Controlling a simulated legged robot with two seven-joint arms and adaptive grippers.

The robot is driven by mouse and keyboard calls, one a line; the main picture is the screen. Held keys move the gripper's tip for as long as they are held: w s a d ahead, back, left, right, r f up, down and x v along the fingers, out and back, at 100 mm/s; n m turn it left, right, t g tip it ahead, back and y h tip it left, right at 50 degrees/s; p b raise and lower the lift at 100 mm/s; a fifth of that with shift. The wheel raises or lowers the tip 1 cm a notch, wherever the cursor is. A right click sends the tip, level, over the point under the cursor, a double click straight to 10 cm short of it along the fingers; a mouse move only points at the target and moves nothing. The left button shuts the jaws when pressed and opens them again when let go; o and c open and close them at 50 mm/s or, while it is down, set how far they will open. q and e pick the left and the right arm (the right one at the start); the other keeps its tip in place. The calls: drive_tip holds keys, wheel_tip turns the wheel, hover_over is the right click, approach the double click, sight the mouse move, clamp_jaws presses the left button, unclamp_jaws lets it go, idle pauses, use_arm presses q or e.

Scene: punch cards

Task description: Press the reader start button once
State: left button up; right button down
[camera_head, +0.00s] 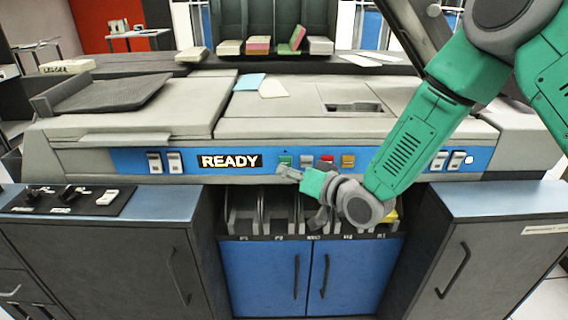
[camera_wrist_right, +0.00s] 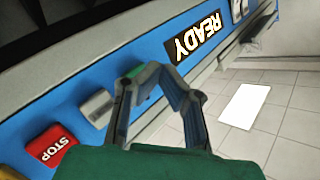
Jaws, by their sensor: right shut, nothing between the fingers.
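The card reader's blue front panel (camera_head: 216,172) carries a lit READY sign (camera_head: 230,161). Right of the sign is a row of buttons: green (camera_head: 285,161), white, red (camera_head: 327,161) and yellow. My right gripper (camera_head: 287,172) is shut and empty, its tip just below and in front of the green button. In the right wrist view the gripper (camera_wrist_right: 160,72) partly hides the green button (camera_wrist_right: 136,72). The red button (camera_wrist_right: 50,147) reads STOP there. The green button's label is not readable. I cannot tell whether the fingertips touch it. My left gripper is not in view.
White switches (camera_head: 154,162) sit at the panel's left, and more (camera_head: 456,161) at its right. Card slots (camera_head: 262,210) lie below the panel, between two cabinets. Card stacks (camera_head: 259,45) stand on the shelf behind.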

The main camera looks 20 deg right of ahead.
drive_tip(key=shift+d, duration=0.3)
drive_tip(key=shift+w+a+r, duration=0.15)
drive_tip(key=shift+w+a, duration=0.2)
drive_tip(key=shift+a, duration=0.1)
drive_tip(key=shift+d, duration=0.2)
